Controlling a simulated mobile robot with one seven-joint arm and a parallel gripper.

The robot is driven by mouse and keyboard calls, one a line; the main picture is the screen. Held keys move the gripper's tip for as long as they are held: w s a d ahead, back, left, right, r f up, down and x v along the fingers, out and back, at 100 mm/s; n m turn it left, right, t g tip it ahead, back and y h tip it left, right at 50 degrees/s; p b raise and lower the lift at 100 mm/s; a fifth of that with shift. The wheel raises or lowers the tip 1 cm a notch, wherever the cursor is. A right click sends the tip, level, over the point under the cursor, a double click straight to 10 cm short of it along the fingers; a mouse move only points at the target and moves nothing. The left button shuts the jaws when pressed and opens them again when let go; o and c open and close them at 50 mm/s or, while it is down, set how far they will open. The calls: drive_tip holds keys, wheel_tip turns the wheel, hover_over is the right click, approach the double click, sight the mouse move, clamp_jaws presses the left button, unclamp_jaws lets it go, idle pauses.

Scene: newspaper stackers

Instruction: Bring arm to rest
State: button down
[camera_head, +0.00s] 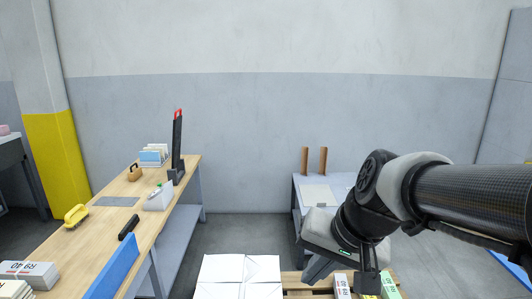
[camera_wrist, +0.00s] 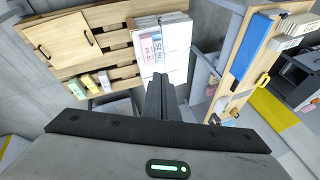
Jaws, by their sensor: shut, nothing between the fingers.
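My arm reaches in from the right edge in the head view, bent at the wrist, with the hand low at the right of centre. My gripper (camera_head: 368,284) points down over the wooden pallet. In the wrist view my gripper (camera_wrist: 160,95) shows as one dark bar, its fingers together with nothing between them. The gripper looks apart from these, though the exact gap is unclear.
A long workbench (camera_head: 150,222) on the left holds a yellow-handled tool (camera_head: 76,215), a white bin (camera_head: 158,197) and a tall black tool (camera_head: 177,145). A low table (camera_head: 345,181) with two brown posts (camera_head: 314,161) stands behind the arm.

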drive_tip(key=s+d+r+n+t+h, duration=0.1)
drive_tip(key=s+d+r+n+h, duration=0.15)
drive_tip(key=s+d, duration=0.4)
wheel_tip(320, 180, up, 22)
drive_tip(key=s+a+p, duration=0.1)
drive_tip(key=s+p, duration=0.1)
drive_tip(key=p, duration=1.9)
drive_tip(key=shift+f+p, duration=0.25)
drive_tip(key=shift+p, duration=0.1)
drive_tip(key=shift+n+h, duration=0.25)
